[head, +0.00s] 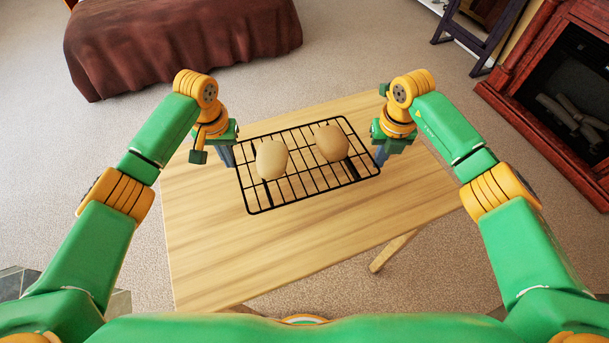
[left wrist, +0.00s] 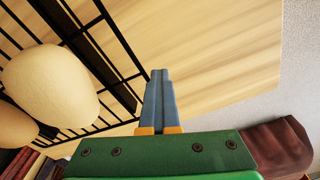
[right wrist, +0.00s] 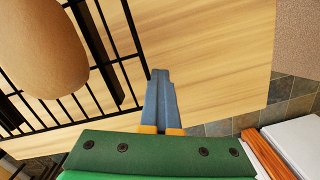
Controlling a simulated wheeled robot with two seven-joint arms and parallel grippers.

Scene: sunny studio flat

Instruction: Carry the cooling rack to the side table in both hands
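The cooling rack (head: 311,192) is a black wire grid over the wooden table (head: 210,265). Two tan rounded buns (head: 271,160) (head: 332,143) sit on it, apart from each other. The rack looks about level; I cannot tell whether it touches the tabletop. My left gripper (head: 229,158) is at the rack's left edge, and in the left wrist view its blue fingers (left wrist: 160,75) are together at the rim. My right gripper (head: 381,156) is at the right edge, its fingers (right wrist: 159,75) together at the rim. The rim between the fingertips is hidden.
The tabletop is otherwise bare, with free room in front of the rack. A brown-covered bed or sofa (head: 180,40) stands at the back left. A red-brown fireplace (head: 550,85) and a dark frame (head: 480,35) stand to the right. Carpet surrounds the table.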

